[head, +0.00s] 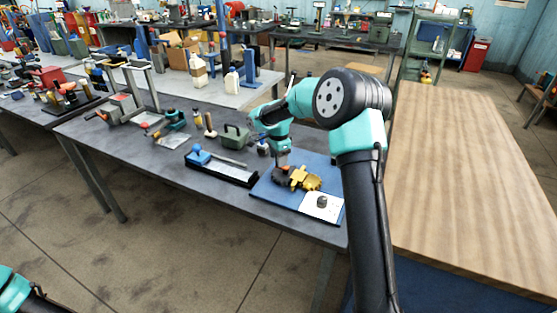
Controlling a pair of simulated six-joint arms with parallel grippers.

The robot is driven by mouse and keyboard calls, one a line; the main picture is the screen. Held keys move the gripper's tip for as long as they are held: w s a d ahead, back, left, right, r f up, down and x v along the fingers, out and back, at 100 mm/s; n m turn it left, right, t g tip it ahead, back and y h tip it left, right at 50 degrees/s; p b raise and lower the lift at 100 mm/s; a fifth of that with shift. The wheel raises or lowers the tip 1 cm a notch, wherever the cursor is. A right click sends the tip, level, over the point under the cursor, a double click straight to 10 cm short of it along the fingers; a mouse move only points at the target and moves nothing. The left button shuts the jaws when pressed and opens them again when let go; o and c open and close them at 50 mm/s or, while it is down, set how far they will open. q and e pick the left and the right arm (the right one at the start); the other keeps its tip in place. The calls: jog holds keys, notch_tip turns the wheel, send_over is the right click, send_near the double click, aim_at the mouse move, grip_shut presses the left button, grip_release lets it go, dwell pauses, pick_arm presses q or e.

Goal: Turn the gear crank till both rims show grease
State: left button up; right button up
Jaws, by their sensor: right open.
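A gear assembly (306,181) of gold-yellow and dark parts sits on a blue mat (268,192) at the right end of the grey workbench. A small dark knob (322,202) stands on a white plate (311,207) at the mat's front corner. My right gripper (282,160) is open and points down just above the dark left part of the assembly. I cannot tell whether it touches. The crank handle and any grease on the rims are too small to make out. My left gripper is out of view; only a bit of my left arm shows at the lower left.
On the grey bench (150,170), left of the mat, are a black tray (225,173) with a blue-handled tool, a green box (236,136) and a teal tool (175,121). A wooden tabletop (470,180) lies to the right. The bench's front left is clear.

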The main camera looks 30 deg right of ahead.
jog(key=shift+f, duration=0.6)
jog(key=c, duration=0.9)
jog(key=shift+n, duration=0.3)
